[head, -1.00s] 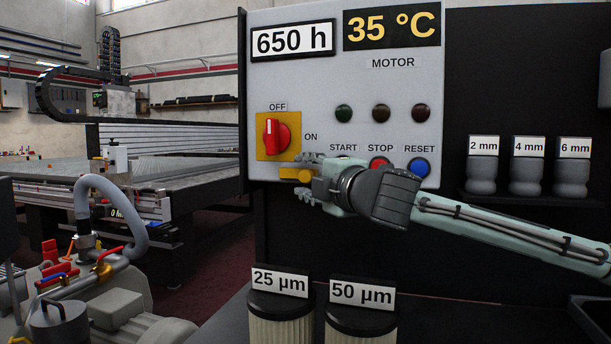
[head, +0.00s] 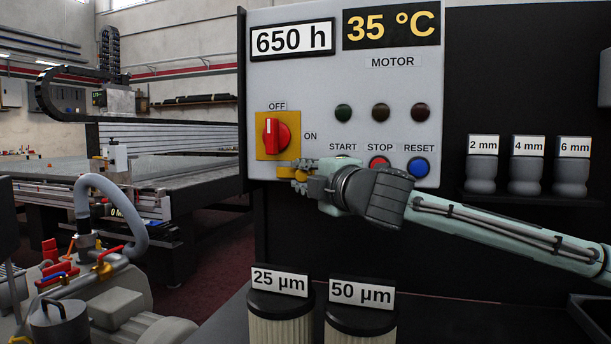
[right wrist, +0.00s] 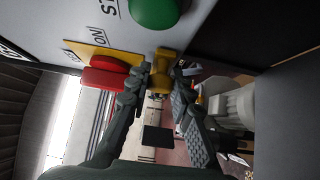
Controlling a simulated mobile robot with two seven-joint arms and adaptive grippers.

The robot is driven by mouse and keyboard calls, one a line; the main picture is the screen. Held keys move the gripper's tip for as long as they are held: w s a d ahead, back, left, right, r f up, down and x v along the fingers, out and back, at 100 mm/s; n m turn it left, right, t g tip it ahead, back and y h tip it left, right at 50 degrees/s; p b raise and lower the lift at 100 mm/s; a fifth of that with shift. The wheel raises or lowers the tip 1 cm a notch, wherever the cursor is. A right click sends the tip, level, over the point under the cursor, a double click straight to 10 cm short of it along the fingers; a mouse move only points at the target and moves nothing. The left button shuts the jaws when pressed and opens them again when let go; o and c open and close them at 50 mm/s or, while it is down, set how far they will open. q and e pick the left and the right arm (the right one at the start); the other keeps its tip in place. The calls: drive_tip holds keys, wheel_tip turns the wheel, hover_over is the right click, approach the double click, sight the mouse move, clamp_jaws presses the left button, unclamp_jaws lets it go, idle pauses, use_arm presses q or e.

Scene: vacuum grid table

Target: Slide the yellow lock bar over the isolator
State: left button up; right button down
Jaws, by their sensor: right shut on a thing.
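The isolator is a red rotary knob (head: 276,135) on a yellow plate (head: 260,149) on the grey control panel, its handle upright toward OFF. The yellow lock bar (head: 284,173) sits just below the plate. My right gripper (head: 299,173) comes in from the right and is shut on the lock bar, partly hiding it. In the right wrist view the yellow bar's knob (right wrist: 160,68) is between the fingertips (right wrist: 161,78), with the red isolator (right wrist: 105,75) beside them. My left gripper is not in view.
The panel has START, STOP (head: 380,163) and RESET (head: 418,167) buttons close above my right arm. Two labelled filters (head: 280,315) stand below.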

sight(277, 172)
drive_tip(key=a, duration=0.2)
drive_tip(key=w+a, duration=0.1)
drive_tip(key=shift+w+a+p, duration=0.15)
drive_tip(key=shift+a+p, duration=0.2)
drive_tip(key=shift+p, duration=0.05)
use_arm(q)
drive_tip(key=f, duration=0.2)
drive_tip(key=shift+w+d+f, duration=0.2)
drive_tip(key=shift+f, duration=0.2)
use_arm(e)
drive_tip(key=c, duration=1.3)
unclamp_jaws()
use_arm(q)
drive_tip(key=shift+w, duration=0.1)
use_arm(e)
drive_tip(key=shift+d, duration=0.1)
